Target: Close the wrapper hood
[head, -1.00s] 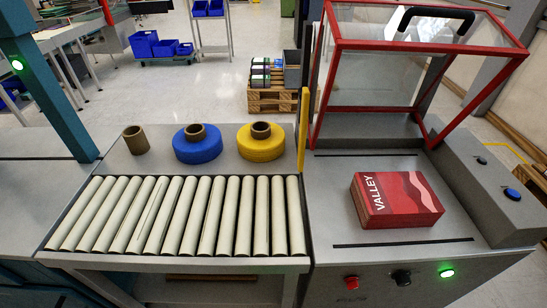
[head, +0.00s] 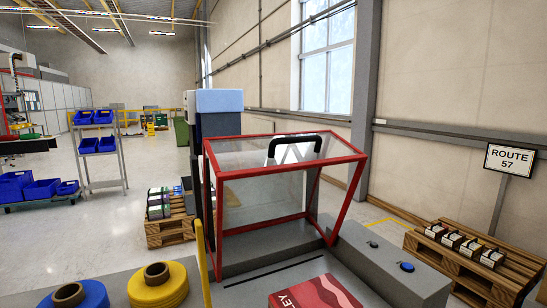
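The wrapper hood (head: 285,170) is a red frame with clear panels and a black handle (head: 294,147) on its upper face. It stands raised and tilted open over the back of the grey wrapper bed (head: 262,277). A red pack (head: 315,293) lies on the bed in front of the hood, cut off by the bottom edge of the view. Neither of my grippers shows in the head view.
A yellow post (head: 203,262) stands left of the hood. Yellow (head: 170,291) and blue (head: 92,297) rolls sit at the lower left. A grey box with a blue button (head: 407,267) flanks the bed's right side. Loaded pallets stand behind (head: 168,228) and at right (head: 475,270).

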